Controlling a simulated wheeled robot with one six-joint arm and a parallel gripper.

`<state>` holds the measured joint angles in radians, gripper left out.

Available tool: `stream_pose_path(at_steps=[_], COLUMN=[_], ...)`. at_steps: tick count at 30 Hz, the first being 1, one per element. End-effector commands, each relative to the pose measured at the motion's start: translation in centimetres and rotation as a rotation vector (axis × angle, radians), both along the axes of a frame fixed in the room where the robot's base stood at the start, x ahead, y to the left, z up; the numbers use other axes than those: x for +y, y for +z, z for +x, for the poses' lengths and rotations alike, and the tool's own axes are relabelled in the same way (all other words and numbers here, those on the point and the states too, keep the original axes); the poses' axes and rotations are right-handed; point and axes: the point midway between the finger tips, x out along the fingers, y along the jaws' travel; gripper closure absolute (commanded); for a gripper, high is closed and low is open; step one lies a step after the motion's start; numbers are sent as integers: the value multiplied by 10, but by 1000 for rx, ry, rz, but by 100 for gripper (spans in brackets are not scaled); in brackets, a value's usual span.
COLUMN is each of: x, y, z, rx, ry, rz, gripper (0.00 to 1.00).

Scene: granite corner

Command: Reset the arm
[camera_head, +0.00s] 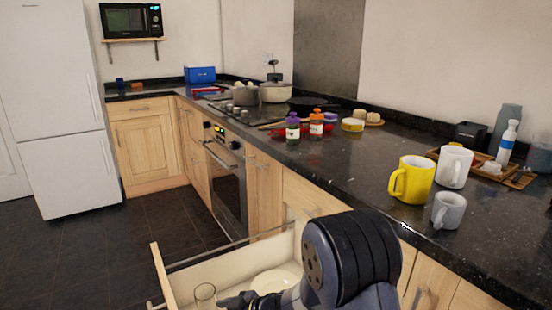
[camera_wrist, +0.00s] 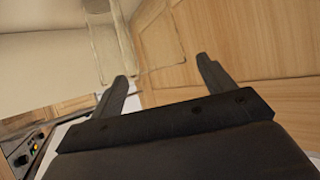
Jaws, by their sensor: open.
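My arm (camera_head: 350,255) is bent at the bottom middle of the head view, above an open drawer (camera_head: 160,275). My gripper (camera_wrist: 162,75) shows in the wrist view with its two dark fingers spread apart and nothing between them. Beyond the fingers is a pale wooden cabinet front (camera_wrist: 250,40). In the head view the gripper end is mostly cut off by the bottom edge and hidden by the arm.
The drawer holds a white plate (camera_head: 275,280) and a clear glass (camera_head: 205,293) near my arm. The dark counter carries a yellow mug (camera_head: 415,180), a white mug (camera_head: 456,165), a grey mug (camera_head: 448,210), bottles and pots. The floor (camera_head: 140,230) at left is clear.

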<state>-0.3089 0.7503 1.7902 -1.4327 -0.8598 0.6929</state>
Motion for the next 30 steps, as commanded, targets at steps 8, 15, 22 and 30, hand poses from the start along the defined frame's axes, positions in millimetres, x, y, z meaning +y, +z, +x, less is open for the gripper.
stream_pose_path(at_steps=[8,15,22,30], x=[-31,-71,-105,-60], y=[4,26,44,13], z=[-6,-16,-24,-15], rx=[-1,-1,-1,-1], ry=[-5,-4,-4,6], rz=[0,0,0,0], gripper=[23,23,23,23])
